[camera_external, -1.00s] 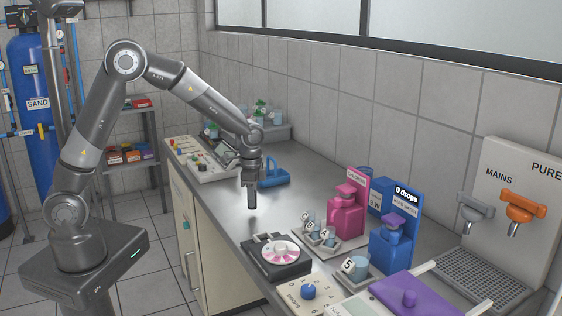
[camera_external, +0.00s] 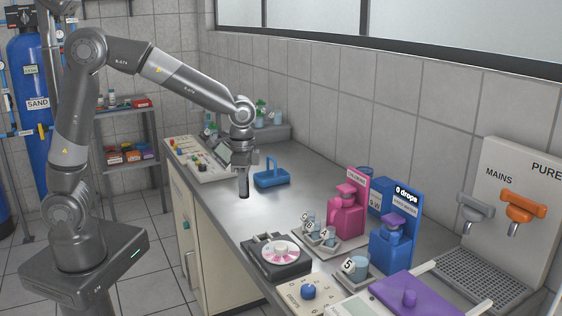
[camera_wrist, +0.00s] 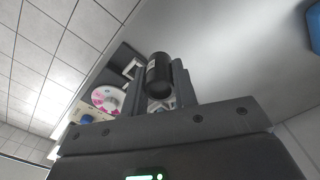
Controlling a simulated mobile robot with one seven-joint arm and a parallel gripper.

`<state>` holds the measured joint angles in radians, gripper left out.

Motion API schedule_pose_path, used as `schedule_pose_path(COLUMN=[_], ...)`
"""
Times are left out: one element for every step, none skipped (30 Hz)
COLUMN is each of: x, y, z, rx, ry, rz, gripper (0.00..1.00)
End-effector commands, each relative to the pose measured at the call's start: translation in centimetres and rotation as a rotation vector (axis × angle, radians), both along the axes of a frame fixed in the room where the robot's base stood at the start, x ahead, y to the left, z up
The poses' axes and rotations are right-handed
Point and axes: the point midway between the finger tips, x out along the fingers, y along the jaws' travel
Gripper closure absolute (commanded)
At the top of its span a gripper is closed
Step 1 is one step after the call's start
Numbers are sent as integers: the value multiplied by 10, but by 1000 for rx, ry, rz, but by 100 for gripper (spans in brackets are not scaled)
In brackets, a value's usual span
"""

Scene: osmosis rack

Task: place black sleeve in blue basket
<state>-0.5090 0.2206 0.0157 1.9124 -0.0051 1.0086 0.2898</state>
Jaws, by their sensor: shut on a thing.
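The black sleeve (camera_external: 244,187) is a small dark cylinder hanging upright below my gripper (camera_external: 244,172) in the external view. In the wrist view the sleeve (camera_wrist: 159,74) sits between the two fingers of my gripper (camera_wrist: 160,85), which is shut on it. The blue basket (camera_external: 271,179) stands on the counter just right of and behind the sleeve in the external view, with a handle arching over it. A blue edge at the top right of the wrist view (camera_wrist: 314,28) looks like the basket. The sleeve is apart from the basket, above the counter.
A black device with a pink and white disc (camera_external: 280,250) stands nearer on the counter (camera_external: 222,215). Pink (camera_external: 346,215) and blue (camera_external: 391,247) dispensers stand at right. A control panel (camera_external: 203,165) lies behind my gripper. The counter around the basket is mostly clear.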

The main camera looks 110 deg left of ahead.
Motion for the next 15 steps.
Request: schedule_pose_path(x=[2,4,6,7,8,9,9,8,7,6,4,2,0,-1,-4], y=[17,27,44,57,71,89,103,116,133,145,156,169,178,186,194], z=[0,1,2,2,3,3,4,4,4,5,4,4,5,5,4], rx=[0,0,0,0,0,0,-1,-1,-1,-1,-1,-1,0,0,0], ry=[1,1,0,1,0,0,0,0,0,0,1,0,0,0,1], rz=[29,47,76,98,121,152,175,196,225,243,262,283,298,310,324], gripper=[95,95,95,95,95,95,95,95,95,95,95,95,95,95,95])
